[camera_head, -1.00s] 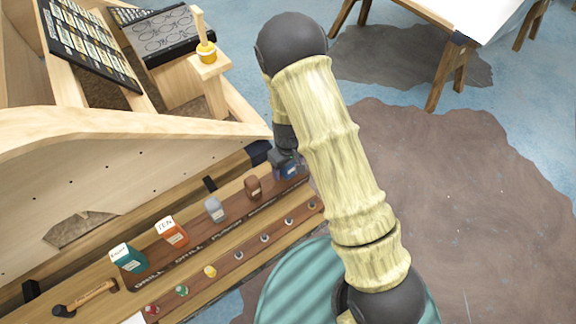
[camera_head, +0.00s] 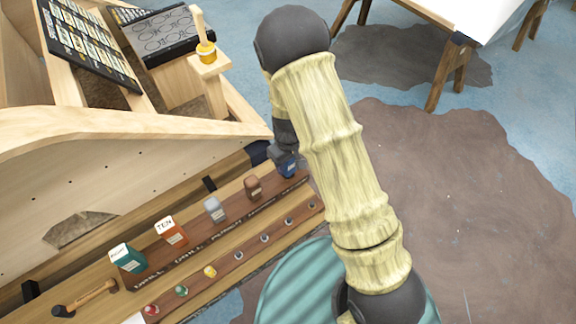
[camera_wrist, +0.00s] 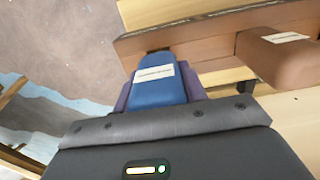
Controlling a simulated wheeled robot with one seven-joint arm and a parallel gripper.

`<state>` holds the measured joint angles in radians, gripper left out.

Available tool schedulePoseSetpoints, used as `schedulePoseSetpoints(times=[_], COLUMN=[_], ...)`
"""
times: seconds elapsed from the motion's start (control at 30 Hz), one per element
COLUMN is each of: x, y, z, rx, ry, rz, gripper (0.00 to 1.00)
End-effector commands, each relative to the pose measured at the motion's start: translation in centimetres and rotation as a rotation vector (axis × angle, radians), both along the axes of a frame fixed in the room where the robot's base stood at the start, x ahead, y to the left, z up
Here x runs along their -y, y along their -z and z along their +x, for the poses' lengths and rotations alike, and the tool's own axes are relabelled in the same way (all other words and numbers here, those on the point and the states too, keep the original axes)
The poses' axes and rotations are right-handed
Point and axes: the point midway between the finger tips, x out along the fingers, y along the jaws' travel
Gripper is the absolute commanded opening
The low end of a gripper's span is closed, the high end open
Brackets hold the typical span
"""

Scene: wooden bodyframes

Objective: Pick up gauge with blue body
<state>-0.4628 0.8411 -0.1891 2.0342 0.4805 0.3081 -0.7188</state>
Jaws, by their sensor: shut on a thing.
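The gauge with the blue body (camera_wrist: 158,87) has a white label on top and sits between the fingers of my gripper (camera_wrist: 155,98) in the wrist view. In the head view the blue gauge (camera_head: 287,168) shows at the far right end of the brown wooden rail, just under my gripper (camera_head: 286,157). My gripper is shut on it. The lower part of the gauge is partly hidden, and I cannot tell how far it is clear of the rail.
A brown block (camera_head: 253,187), a grey one (camera_head: 215,209), an orange-red one (camera_head: 170,231) and a teal one (camera_head: 128,258) stand along the rail (camera_head: 200,246). A hammer (camera_head: 86,299) lies at the left end. A wooden panel (camera_head: 110,180) rises behind.

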Motion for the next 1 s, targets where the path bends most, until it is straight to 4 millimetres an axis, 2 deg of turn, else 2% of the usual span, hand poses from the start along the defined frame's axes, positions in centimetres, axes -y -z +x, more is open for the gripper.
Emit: schedulePoseSetpoints(times=[0.2, 0.4, 0.57, 1.0], x=[-0.1, -0.1, 0.0, 0.0], y=[-4.1, -7.2, -8.0, -8.0], z=[0.1, 0.1, 0.0, 0.0], rx=[0.006, 0.004, 0.001, 0.0], ry=[-0.002, -0.002, -0.001, 0.0], rz=[0.003, 0.001, 0.0, 0.0], gripper=[0.1, 0.1, 0.1, 0.1])
